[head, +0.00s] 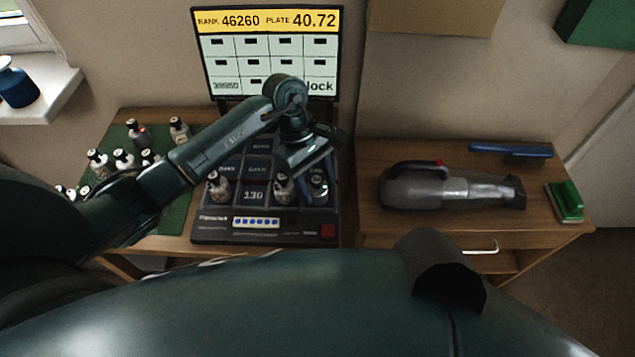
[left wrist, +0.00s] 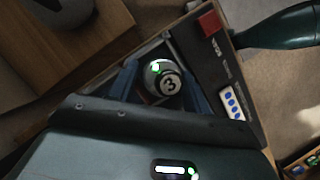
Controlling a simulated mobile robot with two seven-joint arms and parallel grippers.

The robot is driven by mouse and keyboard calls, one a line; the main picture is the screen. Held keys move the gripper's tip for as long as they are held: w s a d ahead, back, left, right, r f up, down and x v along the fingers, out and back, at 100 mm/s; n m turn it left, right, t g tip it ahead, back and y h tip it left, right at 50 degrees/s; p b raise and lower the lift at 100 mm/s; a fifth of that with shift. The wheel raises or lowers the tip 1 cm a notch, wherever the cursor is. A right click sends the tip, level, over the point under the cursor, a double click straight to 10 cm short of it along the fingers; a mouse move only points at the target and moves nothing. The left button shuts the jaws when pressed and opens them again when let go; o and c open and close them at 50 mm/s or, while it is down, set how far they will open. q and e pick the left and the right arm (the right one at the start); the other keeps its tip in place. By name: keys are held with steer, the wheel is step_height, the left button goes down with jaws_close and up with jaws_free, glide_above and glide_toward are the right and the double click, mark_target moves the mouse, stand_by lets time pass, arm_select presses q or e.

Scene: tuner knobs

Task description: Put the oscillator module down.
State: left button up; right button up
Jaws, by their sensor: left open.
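The oscillator module (left wrist: 163,79) is a pale round knob-like piece with a dark "3" disc on top. In the left wrist view it stands between the two blue fingers of my left gripper (left wrist: 160,66), which are open with a gap beside it. In the head view the module (head: 318,190) sits in the right column of the dark tuner console (head: 210,235), in the row above its front strip, and my left gripper (head: 317,178) is over it. The arm hides part of the console's back cells. My right gripper is not in view.
Two similar modules (head: 218,187) (head: 283,188) stand in the same console row. Several more stand on a green mat (head: 178,218) at left. A lit screen (head: 272,62) rises behind.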

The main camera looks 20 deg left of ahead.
arm_select(q)
steer(key=b+v, duration=0.1)
steer(key=v, duration=1)
